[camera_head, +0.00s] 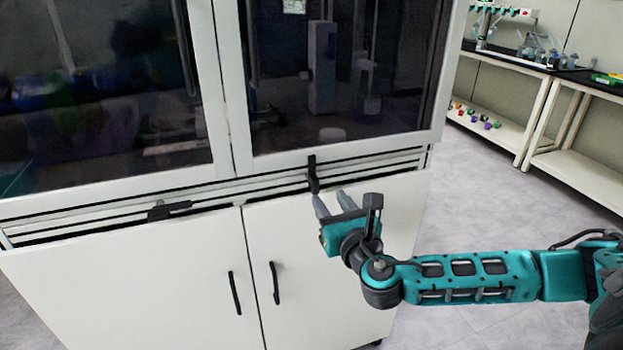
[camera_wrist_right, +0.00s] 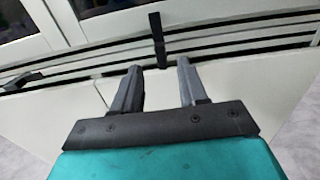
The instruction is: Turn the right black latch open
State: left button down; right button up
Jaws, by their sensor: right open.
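The right black latch (camera_head: 313,174) stands upright on the cabinet's rail below the right glass door. It also shows in the right wrist view (camera_wrist_right: 157,36), just beyond and between my fingertips. My right gripper (camera_head: 330,200) is open and empty, its two fingers pointing at the latch from just below and to the right. In the right wrist view the right gripper (camera_wrist_right: 158,68) has clear space between its fingers. The left black latch (camera_head: 169,210) lies roughly level on the rail; it shows at the left of the wrist view (camera_wrist_right: 22,81). My left gripper is not in view.
The white cabinet has two dark glass doors above, the right one (camera_head: 345,70) over the right latch. Below are white doors with black handles (camera_head: 234,293). Work tables (camera_head: 535,75) with lab items stand at the back right. The floor (camera_head: 490,200) between is clear.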

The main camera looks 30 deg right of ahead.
aim_at(316, 182)
jog(key=x, duration=0.9)
jog(key=shift+w, duration=0.35)
grip_shut()
